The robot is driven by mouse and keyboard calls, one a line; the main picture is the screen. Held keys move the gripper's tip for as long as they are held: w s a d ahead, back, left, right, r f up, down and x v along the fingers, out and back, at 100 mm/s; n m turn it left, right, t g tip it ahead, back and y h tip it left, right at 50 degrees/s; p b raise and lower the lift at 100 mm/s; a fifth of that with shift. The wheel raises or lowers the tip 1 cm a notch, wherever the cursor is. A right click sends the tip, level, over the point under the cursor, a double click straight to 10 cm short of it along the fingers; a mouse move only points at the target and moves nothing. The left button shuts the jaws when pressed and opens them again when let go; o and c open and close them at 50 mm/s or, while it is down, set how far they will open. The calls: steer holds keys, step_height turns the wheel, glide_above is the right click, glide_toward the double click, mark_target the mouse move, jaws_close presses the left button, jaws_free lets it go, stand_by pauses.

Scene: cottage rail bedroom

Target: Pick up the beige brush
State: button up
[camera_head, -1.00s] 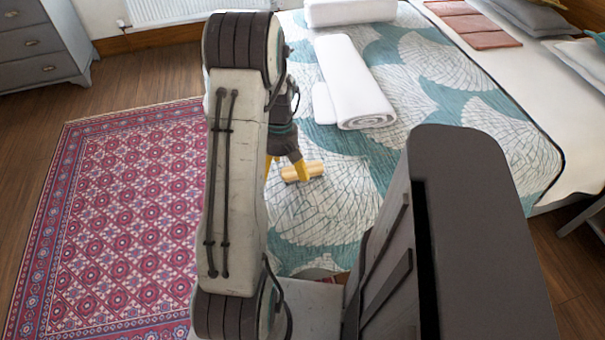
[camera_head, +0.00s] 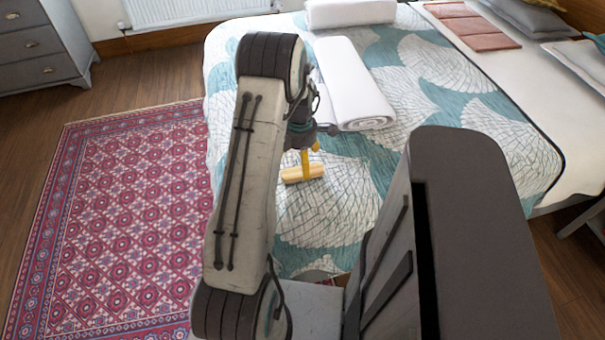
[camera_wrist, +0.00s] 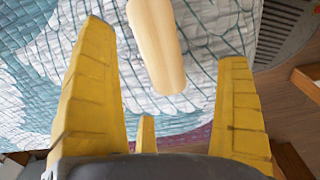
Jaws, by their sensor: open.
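The beige brush (camera_head: 302,174) lies on the patterned bedspread near the bed's front left part. In the wrist view the brush (camera_wrist: 157,45) is a smooth, rounded beige bar, with its upper end cut off by the picture's top edge. My gripper (camera_head: 307,160) is over the brush in the head view, with yellow fingers pointing down. In the wrist view my gripper (camera_wrist: 165,75) has its yellow fingers wide apart, and the brush appears in the gap between them, beyond the fingertips. Nothing is held. Whether a finger touches the brush cannot be told.
White towels, one rolled (camera_head: 355,85) and one farther back (camera_head: 350,12), lie on the bedspread (camera_head: 325,215) beyond the brush. A red patterned rug (camera_head: 120,200) covers the floor at left. A grey dresser (camera_head: 40,45) stands at the far left. The bedspread right of the brush is clear.

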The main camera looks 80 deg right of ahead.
mark_target(299, 168)
steer(key=shift+w+d+f, duration=0.15)
steer(key=shift+f, duration=1.35)
steer(key=shift+w+d+f, duration=0.1)
steer(key=shift+d+f, duration=0.05)
steer(key=shift+f, duration=1.35)
steer(key=c, duration=1.4)
